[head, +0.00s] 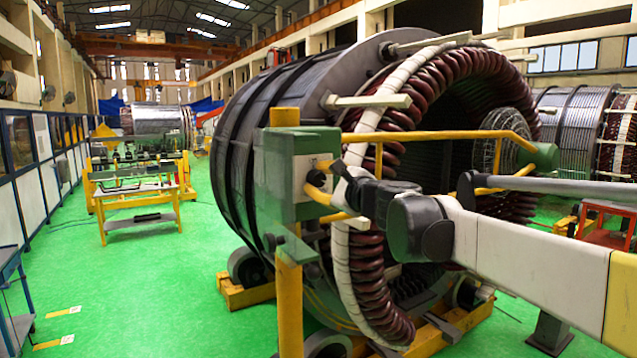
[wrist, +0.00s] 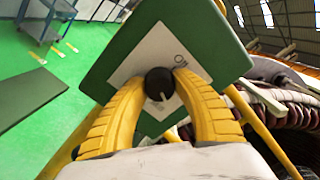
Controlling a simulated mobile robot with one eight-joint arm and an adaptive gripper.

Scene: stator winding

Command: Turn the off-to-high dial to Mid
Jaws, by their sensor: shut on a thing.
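The dial (wrist: 159,82) is a round black knob with a pale pointer mark, which points toward the bottom of the wrist view. It sits on a white label plate (wrist: 142,66) on the green control box (wrist: 120,30). The label's print is too small to read with certainty. My gripper (wrist: 160,86) has its two yellow fingers shut on the dial, one on each side. In the head view my gripper (head: 318,186) is at the face of the green box (head: 288,160).
The box is mounted on a yellow post (head: 289,305), with a yellow rail (head: 430,135) running right. The large stator (head: 235,130) with dark red windings stands close behind. A yellow workbench (head: 140,195) stands at the left. The green floor on the left is mostly clear.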

